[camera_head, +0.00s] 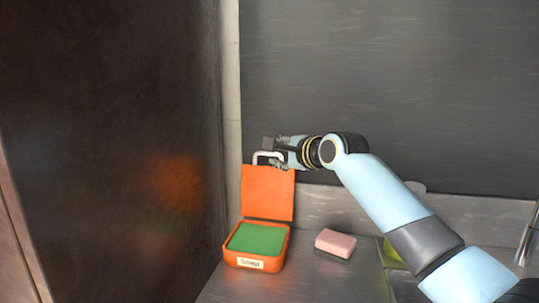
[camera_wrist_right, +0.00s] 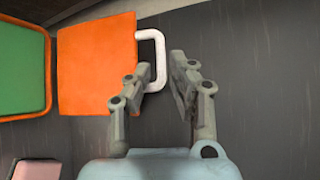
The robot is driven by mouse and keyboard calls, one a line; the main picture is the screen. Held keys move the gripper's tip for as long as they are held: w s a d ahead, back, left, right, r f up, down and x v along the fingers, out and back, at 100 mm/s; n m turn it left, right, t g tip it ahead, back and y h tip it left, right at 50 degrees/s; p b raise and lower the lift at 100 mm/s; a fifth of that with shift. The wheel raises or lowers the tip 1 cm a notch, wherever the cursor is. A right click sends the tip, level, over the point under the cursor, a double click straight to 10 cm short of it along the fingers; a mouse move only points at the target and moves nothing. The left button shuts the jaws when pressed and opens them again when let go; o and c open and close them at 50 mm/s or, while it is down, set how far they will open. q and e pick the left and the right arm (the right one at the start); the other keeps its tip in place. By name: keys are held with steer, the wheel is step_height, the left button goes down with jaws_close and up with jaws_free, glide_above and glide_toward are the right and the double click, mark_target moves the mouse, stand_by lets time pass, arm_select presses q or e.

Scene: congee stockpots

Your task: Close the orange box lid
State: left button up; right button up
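The orange box (camera_head: 228,255) stands on the counter with a green block (camera_head: 258,239) inside and a label on its front. Its orange lid (camera_head: 268,192) stands open, upright at the back; it also shows in the wrist view (camera_wrist_right: 95,65). A white loop handle (camera_wrist_right: 157,38) sticks out from the lid's free edge. My right gripper (camera_head: 273,152) is at the lid's top edge. In the wrist view the right gripper (camera_wrist_right: 161,64) is open, its fingers on either side of the handle's outer bar, with a gap visible. My left gripper is not in view.
A pink and dark sponge (camera_head: 336,242) lies on the counter right of the box. A dark wall panel (camera_head: 110,120) rises close at left. A yellow-green thing (camera_head: 391,251) is partly hidden behind my right arm. A metal tap (camera_head: 526,240) is at far right.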

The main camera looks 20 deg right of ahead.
mark_target(269, 155)
steer(key=shift+x, duration=2.15)
jaws_close()
